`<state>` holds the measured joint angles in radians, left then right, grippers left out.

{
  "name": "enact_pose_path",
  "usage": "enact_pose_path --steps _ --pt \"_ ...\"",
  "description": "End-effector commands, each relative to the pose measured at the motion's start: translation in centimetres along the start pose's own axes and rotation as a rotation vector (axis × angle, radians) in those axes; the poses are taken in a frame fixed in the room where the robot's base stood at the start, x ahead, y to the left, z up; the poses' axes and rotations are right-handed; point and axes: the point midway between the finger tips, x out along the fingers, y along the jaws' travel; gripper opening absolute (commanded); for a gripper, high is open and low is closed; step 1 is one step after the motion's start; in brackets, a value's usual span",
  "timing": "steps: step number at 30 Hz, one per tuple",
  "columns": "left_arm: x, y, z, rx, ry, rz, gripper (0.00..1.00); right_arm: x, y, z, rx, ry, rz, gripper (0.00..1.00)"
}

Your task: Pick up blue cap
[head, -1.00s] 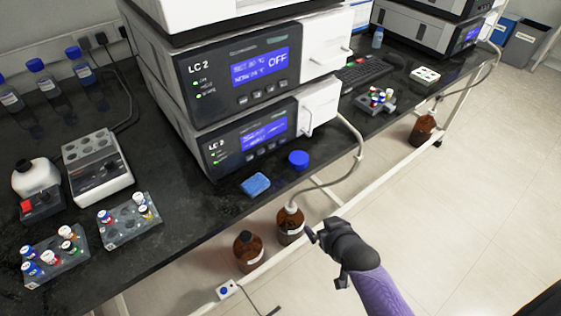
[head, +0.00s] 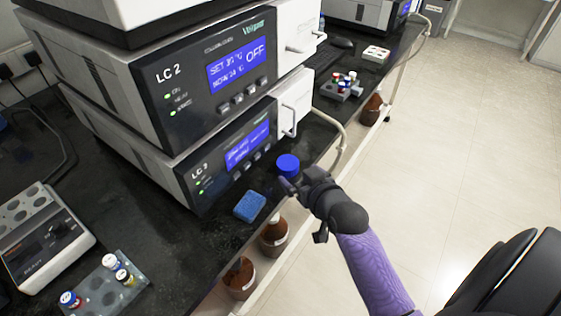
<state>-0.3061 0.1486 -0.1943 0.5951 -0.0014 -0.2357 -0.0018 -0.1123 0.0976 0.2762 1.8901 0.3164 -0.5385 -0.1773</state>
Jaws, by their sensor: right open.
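The blue cap (head: 288,163) is a round blue lid lying on the black bench near its front edge, below the lower LC 2 unit. My right gripper (head: 288,188) is open, dark, and just in front of the cap at the bench edge. Its fingertips are close to the cap's near side; I cannot tell whether they touch it. Nothing shows between the fingers. My left gripper is not in view.
A blue sponge (head: 250,206) lies left of the cap. Stacked LC 2 units (head: 195,90) stand behind. Brown bottles (head: 274,236) sit below the bench edge. A tube (head: 343,150) loops off the bench on the right. A vial rack (head: 110,287) stands at lower left.

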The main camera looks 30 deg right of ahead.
Motion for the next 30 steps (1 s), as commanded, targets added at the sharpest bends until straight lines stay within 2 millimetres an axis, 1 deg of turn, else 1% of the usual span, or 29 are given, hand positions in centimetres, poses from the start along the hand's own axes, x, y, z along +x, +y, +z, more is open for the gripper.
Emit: enact_pose_path --steps 1,5,9,12,15,20,23,24,29,30 --pt "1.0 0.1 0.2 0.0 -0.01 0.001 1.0 1.2 0.0 0.5 0.001 0.0 0.0 1.0" --pt "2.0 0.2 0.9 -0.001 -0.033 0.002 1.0 3.2 0.0 0.5 0.0 -0.001 0.0 1.0" --pt "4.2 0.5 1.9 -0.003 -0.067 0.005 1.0 6.2 0.3 1.1 0.001 -0.002 0.0 1.0" --pt "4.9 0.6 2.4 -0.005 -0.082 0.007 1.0 7.7 0.3 0.9 0.0 -0.003 0.0 1.0" --pt "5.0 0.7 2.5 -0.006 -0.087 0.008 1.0 8.2 0.3 0.6 -0.001 -0.003 0.0 1.0" --pt "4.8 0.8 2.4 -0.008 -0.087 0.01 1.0 8.1 0.3 0.4 -0.001 -0.002 0.0 1.0" --pt "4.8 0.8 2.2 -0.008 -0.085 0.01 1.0 8.1 0.3 0.4 -0.001 -0.002 0.0 0.81" --pt "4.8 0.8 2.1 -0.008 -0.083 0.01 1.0 8.1 0.3 0.4 -0.001 -0.002 0.0 0.72" --pt "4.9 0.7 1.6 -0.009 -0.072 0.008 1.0 8.1 0.3 0.4 -0.001 -0.002 0.0 0.39" --pt "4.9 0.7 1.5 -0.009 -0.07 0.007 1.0 8.1 0.3 0.4 -0.001 -0.002 0.0 0.3"
